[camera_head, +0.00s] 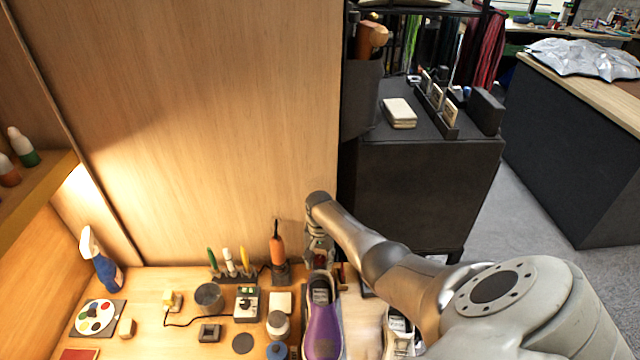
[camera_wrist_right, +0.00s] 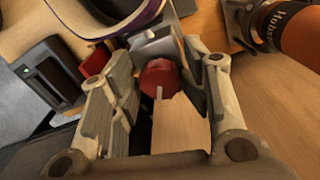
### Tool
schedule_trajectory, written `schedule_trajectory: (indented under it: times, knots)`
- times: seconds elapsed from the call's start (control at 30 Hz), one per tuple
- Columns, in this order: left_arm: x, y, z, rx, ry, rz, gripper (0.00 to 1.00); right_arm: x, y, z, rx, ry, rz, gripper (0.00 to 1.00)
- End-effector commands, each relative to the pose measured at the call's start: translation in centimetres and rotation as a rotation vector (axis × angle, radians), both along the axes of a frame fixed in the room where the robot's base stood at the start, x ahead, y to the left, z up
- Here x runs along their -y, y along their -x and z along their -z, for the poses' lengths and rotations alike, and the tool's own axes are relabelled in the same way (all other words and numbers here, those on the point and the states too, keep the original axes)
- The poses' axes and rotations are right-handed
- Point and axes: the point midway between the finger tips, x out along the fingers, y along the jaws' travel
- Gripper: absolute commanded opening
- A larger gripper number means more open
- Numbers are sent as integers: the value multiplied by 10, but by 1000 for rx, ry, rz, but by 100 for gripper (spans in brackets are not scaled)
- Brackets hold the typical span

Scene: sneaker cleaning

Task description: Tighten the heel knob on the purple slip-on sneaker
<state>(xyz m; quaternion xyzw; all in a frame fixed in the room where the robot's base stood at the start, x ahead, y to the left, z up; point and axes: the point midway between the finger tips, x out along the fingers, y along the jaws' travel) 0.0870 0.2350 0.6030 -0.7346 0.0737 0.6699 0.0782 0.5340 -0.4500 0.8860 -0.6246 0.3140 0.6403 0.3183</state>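The purple slip-on sneaker (camera_head: 322,332) stands at the bottom middle of the bench in the head view, its heel end toward the back wall. In the right wrist view its pale sole edge with a purple band (camera_wrist_right: 135,22) shows at the top. A red faceted knob (camera_wrist_right: 160,78) with a small pale pin sits at the heel on a grey metal piece (camera_wrist_right: 155,46). My right gripper (camera_head: 318,262) is behind the heel. In the right wrist view its fingers (camera_wrist_right: 160,75) stand apart on both sides of the knob; firm contact is not visible. My left gripper is not in view.
An orange-handled tool (camera_head: 277,247) stands in a holder just left of my right gripper; it also shows in the wrist view (camera_wrist_right: 298,35). A white-and-dark shoe (camera_head: 398,330) is to the right. Jars and small boxes crowd the bench's left. A wooden wall rises behind.

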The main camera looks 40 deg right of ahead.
Motion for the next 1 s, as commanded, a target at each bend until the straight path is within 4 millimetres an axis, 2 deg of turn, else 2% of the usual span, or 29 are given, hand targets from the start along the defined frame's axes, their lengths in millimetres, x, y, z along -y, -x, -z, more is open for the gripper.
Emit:
schedule_trajectory:
  times: [0.1,0.27,0.6,0.87,0.9,1.0]
  knots:
    - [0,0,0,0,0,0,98,0,1,1,5,4,-105,43]
    - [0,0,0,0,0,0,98,0,0,0,11,8,-169,43]
    - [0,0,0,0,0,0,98,2,0,-1,32,29,-510,43]
    - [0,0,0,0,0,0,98,2,1,0,33,31,-543,43]
    - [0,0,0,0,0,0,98,2,1,0,33,31,-542,42]
    - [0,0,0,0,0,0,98,2,1,0,33,31,-542,29]
